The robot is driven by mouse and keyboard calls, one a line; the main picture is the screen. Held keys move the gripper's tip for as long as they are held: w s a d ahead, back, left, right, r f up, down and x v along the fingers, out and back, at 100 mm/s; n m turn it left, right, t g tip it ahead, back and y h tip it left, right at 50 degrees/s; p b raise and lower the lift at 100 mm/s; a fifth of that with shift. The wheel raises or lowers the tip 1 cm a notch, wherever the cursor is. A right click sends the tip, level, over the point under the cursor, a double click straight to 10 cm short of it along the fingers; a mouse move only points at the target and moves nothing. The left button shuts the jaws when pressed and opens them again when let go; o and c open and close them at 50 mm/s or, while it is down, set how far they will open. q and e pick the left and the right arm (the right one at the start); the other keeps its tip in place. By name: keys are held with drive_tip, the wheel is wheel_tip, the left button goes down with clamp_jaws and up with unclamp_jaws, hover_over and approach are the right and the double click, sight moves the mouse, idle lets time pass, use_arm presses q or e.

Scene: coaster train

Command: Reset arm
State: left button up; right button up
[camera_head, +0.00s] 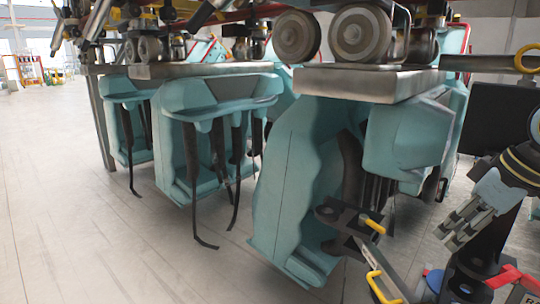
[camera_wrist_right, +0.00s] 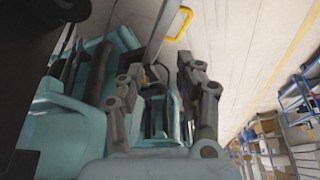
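My right gripper (camera_head: 455,230) is at the right of the head view, its grey fingers pointing down and left. It is beside the nearest teal coaster seat (camera_head: 300,190), and empty space shows between them in the picture. In the right wrist view, the two dark fingers of the right gripper (camera_wrist_right: 157,72) stand apart, and I see nothing gripped between them. Teal seat parts (camera_wrist_right: 75,130) and dark straps fill the area behind and left of the fingers. I cannot make out my left gripper in either view.
More teal seats (camera_head: 215,110) hang from the train under grey plates and wheels (camera_head: 360,35). Black straps dangle from them. A black bracket with a yellow handle (camera_head: 385,288) is low, near my right arm. Open pale floor (camera_head: 80,230) lies at the left. Shelving (camera_wrist_right: 275,145) shows in the wrist view.

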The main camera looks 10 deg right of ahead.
drive_tip(key=s+a+f+m+h, duration=0.1)
drive_tip(key=s+a+f, duration=0.25)
drive_tip(key=s, duration=0.35)
drive_tip(key=s+a+f+m+h, duration=0.1)
drive_tip(key=s+a+f, duration=0.25)
drive_tip(key=s, duration=0.35)
drive_tip(key=s+a+f+m+h, duration=0.1)
drive_tip(key=s+a+f, duration=0.25)
drive_tip(key=s, duration=0.45)
wheel_tip(320, 180, down, 41)
drive_tip(key=s+d+g+b, duration=0.2)
drive_tip(key=d+b, duration=0.1)
drive_tip(key=b, duration=1.1)
use_arm(q)
wheel_tip(320, 180, down, 24)
drive_tip(key=b, duration=1)
drive_tip(key=shift+w+f, duration=0.15)
drive_tip(key=shift+w, duration=0.25)
use_arm(e)
drive_tip(key=s+f, duration=0.9)
drive_tip(key=f, duration=0.3)
drive_tip(key=s+f+g, duration=0.1)
drive_tip(key=s+f, duration=0.7)
drive_tip(key=f, duration=0.4)
drive_tip(key=shift+s+d+f+m+y, duration=0.2)
drive_tip(key=shift+s+f+m+y, duration=0.1)
drive_tip(key=shift+s+f+m, duration=0.1)
